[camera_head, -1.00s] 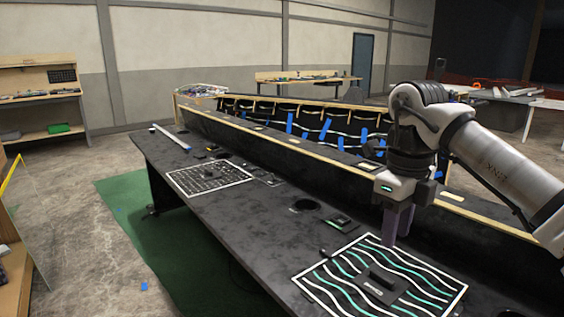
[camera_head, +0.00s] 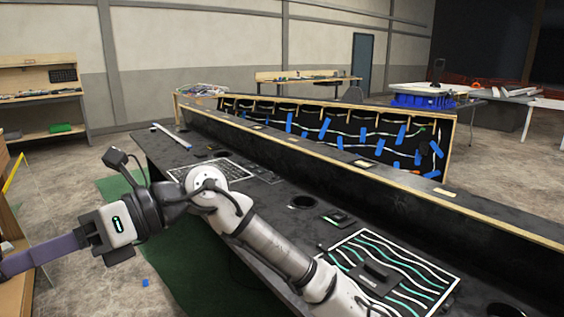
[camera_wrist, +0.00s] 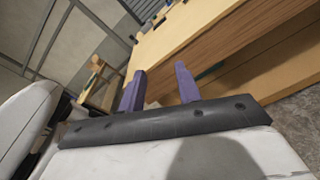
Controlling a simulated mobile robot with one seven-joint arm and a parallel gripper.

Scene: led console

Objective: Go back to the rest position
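My gripper (camera_head: 22,262) is at the left edge of the head view, away from the console and pointing left. In the wrist view its two purple fingers (camera_wrist: 160,88) stand apart with nothing between them. The black console (camera_head: 390,215) runs diagonally across the head view. Its near panel with wavy white and green strips (camera_head: 420,262) is partly covered by my arm. A dark block with a handle (camera_head: 374,275) lies on this panel. The farther panel with a white border (camera_head: 232,162) is also partly hidden by my arm.
A wooden shelf or bench (camera_wrist: 205,40) stands in front of the fingers in the wrist view. A shelf unit (camera_head: 45,100) is at the back left. A green mat (camera_head: 195,275) lies on the floor beside the console. Concrete floor (camera_head: 75,190) is clear on the left.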

